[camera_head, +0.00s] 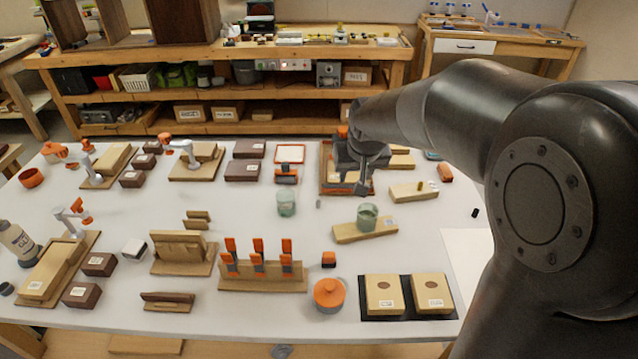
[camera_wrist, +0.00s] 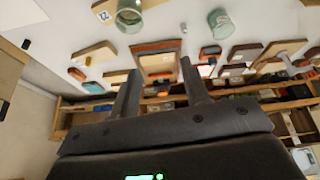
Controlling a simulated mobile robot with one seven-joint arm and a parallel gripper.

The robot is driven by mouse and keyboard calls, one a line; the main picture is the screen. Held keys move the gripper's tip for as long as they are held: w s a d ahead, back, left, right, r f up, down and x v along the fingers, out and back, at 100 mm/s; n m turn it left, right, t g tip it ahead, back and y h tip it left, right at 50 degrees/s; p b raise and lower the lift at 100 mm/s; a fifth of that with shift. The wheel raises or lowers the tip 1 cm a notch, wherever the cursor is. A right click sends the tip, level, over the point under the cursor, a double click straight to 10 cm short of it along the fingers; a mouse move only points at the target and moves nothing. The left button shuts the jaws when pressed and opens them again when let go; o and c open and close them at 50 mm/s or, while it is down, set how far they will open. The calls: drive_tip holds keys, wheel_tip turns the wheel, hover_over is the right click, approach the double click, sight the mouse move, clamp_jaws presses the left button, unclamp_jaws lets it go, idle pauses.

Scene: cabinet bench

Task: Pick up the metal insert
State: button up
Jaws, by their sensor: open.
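My gripper (camera_head: 364,184) is open and empty, raised above the back right part of the white table, in front of a wooden tray. Its two fingers also show spread apart in the wrist view (camera_wrist: 160,70). A small brass-coloured piece (camera_head: 421,186) lies on a pale wooden block (camera_head: 405,193) to the right of my gripper. A small grey-green upright piece (camera_head: 318,204) stands on the table to the left; it also shows in the wrist view (camera_wrist: 184,28). Both are too small to tell which is the metal insert. Neither is between my fingers.
A green glass (camera_head: 367,217) stands on a labelled wooden block in front of my gripper. Another glass (camera_head: 286,204) stands to the left. The orange-framed wooden tray (camera_head: 331,184) is behind. A small dark piece (camera_head: 475,212) lies near the right edge. Some bare table lies between these things.

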drive_tip(key=n, duration=0.1)
approach(319, 201)
drive_tip(key=shift+g+y, duration=0.3)
drive_tip(key=x, duration=0.9)
drive_tip(key=shift+w+d, duration=0.15)
drive_tip(key=shift+w, duration=0.25)
clamp_jaws()
